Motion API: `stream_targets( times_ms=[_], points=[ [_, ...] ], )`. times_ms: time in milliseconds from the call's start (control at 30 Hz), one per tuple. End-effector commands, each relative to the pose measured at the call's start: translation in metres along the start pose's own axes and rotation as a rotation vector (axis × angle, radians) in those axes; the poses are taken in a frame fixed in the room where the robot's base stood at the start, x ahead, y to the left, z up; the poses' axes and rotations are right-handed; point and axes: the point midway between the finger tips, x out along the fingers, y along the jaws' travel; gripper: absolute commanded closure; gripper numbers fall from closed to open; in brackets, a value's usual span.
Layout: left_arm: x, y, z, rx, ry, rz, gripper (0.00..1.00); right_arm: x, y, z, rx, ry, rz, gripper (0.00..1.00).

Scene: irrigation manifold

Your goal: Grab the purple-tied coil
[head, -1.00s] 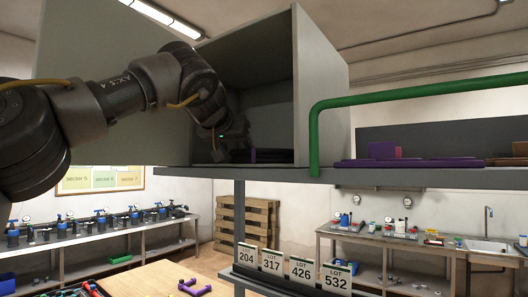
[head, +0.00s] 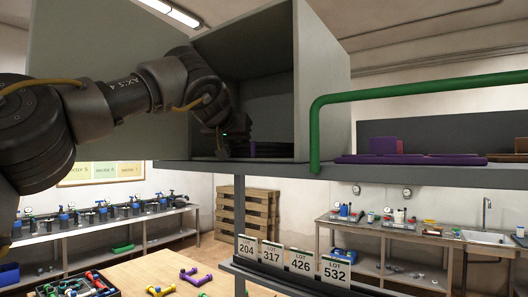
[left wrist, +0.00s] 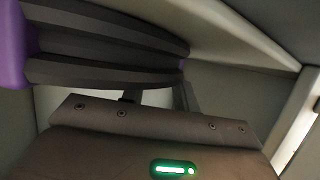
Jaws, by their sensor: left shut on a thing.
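The dark, ribbed coil (left wrist: 100,55) fills the upper left of the left wrist view, with a purple tie (left wrist: 14,45) around it at the left edge. My left arm reaches into an open grey cabinet (head: 325,90) on the shelf. My left gripper (head: 224,148) is low inside it, shut on the coil. In the head view the coil (head: 270,149) is a dark, low shape on the cabinet floor, partly hidden by the gripper. The fingertips are largely hidden. My right gripper is not in view.
The cabinet's door (head: 105,65) stands open on the left. A green rail (head: 316,130) rises beside the cabinet on the right. Purple flat items (head: 420,159) lie farther right on the shelf. Lot cards (head: 300,261) stand on a lower ledge, near a wooden table with coloured parts.

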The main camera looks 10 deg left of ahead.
Motion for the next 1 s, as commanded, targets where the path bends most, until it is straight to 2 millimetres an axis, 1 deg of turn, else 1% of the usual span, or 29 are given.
stream_targets(
  times_ms=[33,267,367,467,633,700,767,833,1000],
  points=[
    [0.003,0.001,0.005,0.004,-0.012,0.0,1.0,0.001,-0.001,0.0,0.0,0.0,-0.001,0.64],
    [0.003,0.001,0.005,0.004,-0.013,0.0,1.0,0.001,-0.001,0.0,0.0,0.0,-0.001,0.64],
    [0.002,0.001,0.003,0.003,-0.013,0.0,1.0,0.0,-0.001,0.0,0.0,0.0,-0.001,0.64],
    [0.0,0.001,-0.003,0.003,-0.012,-0.001,1.0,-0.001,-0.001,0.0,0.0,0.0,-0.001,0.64],
    [-0.009,0.001,-0.023,-0.001,-0.008,0.0,1.0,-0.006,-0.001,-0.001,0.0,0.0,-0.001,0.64],
    [-0.014,0.001,-0.036,-0.001,-0.006,-0.001,1.0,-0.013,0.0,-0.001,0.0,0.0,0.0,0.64],
    [-0.018,0.001,-0.045,-0.002,-0.006,0.0,1.0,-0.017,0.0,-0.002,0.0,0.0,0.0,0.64],
    [-0.024,0.001,-0.06,-0.001,-0.005,0.0,1.0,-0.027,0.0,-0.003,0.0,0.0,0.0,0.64],
    [-0.033,0.001,-0.082,0.0,-0.005,0.0,1.0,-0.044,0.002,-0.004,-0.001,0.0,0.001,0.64]
  ],
)
